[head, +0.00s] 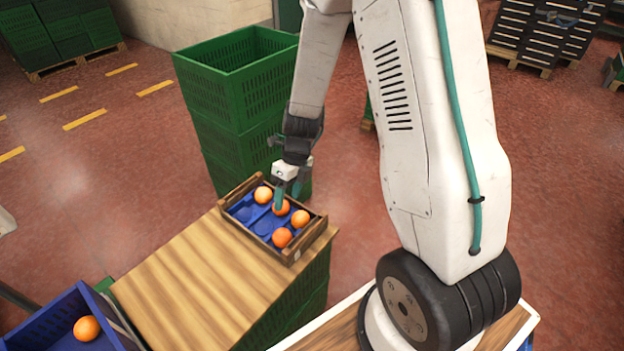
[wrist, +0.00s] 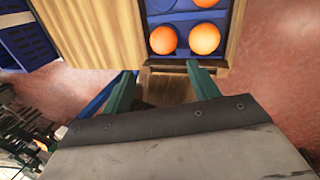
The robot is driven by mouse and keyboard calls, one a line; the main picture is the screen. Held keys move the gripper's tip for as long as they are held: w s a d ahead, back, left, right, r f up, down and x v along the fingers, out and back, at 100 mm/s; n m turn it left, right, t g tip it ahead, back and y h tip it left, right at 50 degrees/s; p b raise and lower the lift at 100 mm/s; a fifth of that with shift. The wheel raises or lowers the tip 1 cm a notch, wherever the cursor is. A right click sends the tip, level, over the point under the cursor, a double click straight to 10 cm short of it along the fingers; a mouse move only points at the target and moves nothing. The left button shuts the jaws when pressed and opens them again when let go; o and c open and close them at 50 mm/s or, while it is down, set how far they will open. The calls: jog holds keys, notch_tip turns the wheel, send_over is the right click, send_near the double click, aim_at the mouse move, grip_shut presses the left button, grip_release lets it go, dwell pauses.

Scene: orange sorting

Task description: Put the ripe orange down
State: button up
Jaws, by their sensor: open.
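A wooden crate (head: 294,253) with a blue insert stands on the wooden tabletop and holds several oranges. Two look deeper orange, a front one (head: 282,237) and one partly behind my gripper (head: 281,208). Two look lighter, at the back left (head: 263,195) and right (head: 300,218). I cannot tell for sure which is the ripe orange. My gripper (head: 285,193) is over the crate, its teal fingers pointing down. In the wrist view my gripper (wrist: 160,72) is open, with no orange between its fingers; two oranges (wrist: 163,40) (wrist: 204,39) show beyond the fingertips.
A blue crate (head: 38,323) with one orange (head: 87,329) is at the lower left. Tall green crates (head: 235,110) stand just behind the wooden crate. The tabletop (head: 200,275) in front of and left of the wooden crate is bare.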

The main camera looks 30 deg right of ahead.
jog(key=s+a+r+n+t, duration=0.1)
jog(key=s+r+n, duration=0.2)
jog(key=r+n, duration=0.5)
jog(key=s+a+r+n, duration=0.1)
jog(key=s+r+n, duration=0.4)
jog(key=r, duration=0.5)
jog(key=s+d+r+n+h, duration=0.1)
jog(key=s+r+n, duration=0.4)
jog(key=s+n, duration=0.2)
jog(key=s+d+r+n+t+h, duration=0.1)
jog(key=s+r+n+h, duration=0.1)
jog(key=s+r+n, duration=0.4)
jog(key=s+n, duration=0.1)
jog(key=n, duration=0.4)
jog(key=shift+s, duration=0.4)
jog(key=shift+a, duration=0.1)
